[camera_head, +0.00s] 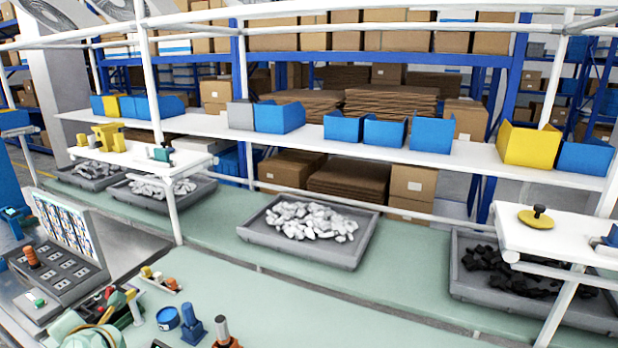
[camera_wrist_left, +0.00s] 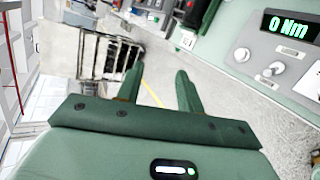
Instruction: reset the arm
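My left gripper (camera_wrist_left: 158,70) shows in the left wrist view. Its two dark green fingers stand apart with nothing between them, pointing out over a grey floor with a yellow line. A bench edge and a panel reading "0 Nm" (camera_wrist_left: 290,25) are to the right of the fingers, apart from them. The right gripper is not in view. In the head view, a grey test panel (camera_head: 62,280) with an orange-topped handle and a green button stands at the left.
The green bench (camera_head: 290,300) is largely clear in the middle. Blue, orange and yellow tools (camera_head: 193,328) stand at its front left. A grey tray (camera_head: 350,258) holds pale pieces; another tray (camera_head: 470,290) holds black pieces. White frame posts (camera_head: 160,120) rise from the bench.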

